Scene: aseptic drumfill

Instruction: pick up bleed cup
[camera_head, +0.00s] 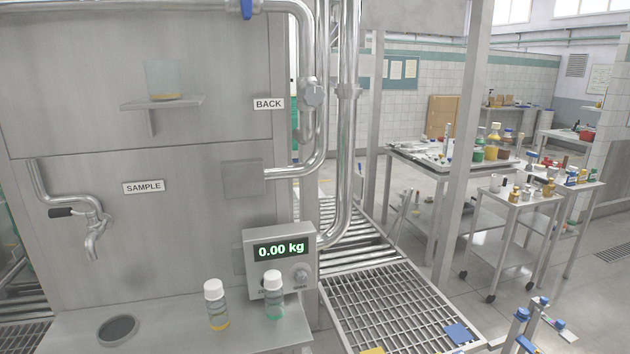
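A clear, see-through cup (163,78), which looks like the bleed cup, stands upright on a small metal wall shelf (185,102) at the upper left. A thin amber layer shows at its bottom. Neither of my grippers is in view, and nothing is touching the cup.
A sample tap (95,235) juts out below the shelf. Two white-capped bottles (217,308) (273,300) stand on the metal ledge beside a dark round recess (118,329). A scale display (280,250) reads 0.00 kg. Steel pipes (351,120) rise right of the panel.

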